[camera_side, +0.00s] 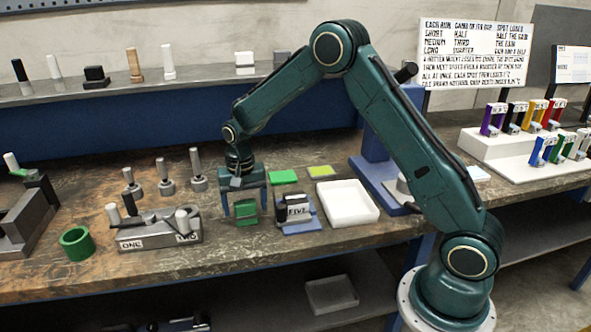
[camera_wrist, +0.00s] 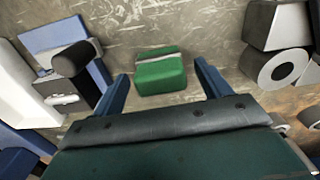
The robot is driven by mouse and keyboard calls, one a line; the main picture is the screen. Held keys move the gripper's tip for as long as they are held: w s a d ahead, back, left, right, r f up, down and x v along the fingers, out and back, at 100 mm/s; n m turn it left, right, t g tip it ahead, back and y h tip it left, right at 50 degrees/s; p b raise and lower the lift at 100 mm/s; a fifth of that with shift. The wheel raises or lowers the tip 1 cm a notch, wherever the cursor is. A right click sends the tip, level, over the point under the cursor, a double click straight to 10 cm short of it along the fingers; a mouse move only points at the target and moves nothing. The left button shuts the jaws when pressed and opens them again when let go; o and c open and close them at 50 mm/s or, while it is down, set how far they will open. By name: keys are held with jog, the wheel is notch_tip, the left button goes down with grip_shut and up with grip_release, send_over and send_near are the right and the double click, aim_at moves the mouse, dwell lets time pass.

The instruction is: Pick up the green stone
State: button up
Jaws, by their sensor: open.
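A green block with a pale grey band across it, which I take as the green stone (camera_side: 246,213), sits on the worn bench top. In the wrist view the green stone (camera_wrist: 160,74) lies between and slightly beyond the fingertips. My gripper (camera_side: 246,208) points down over it with its blue fingers on either side. It also shows in the wrist view (camera_wrist: 161,72), open, with a gap on both sides of the stone. I cannot tell exactly how high the fingertips are above the bench.
Left of the stone stands a grey block labelled ONE and TWO (camera_side: 158,240). Right of it is a blue stand labelled FIVE (camera_side: 300,222), then a white tray (camera_side: 348,214). A flat green square (camera_side: 284,177) lies behind. A green ring (camera_side: 75,250) is far left.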

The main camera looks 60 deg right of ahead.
aim_at(244, 202)
jog(key=shift+f, duration=1.1)
jog(key=c, duration=1.2)
jog(key=shift+r, duration=0.1)
notch_tip(244, 202, up, 20)
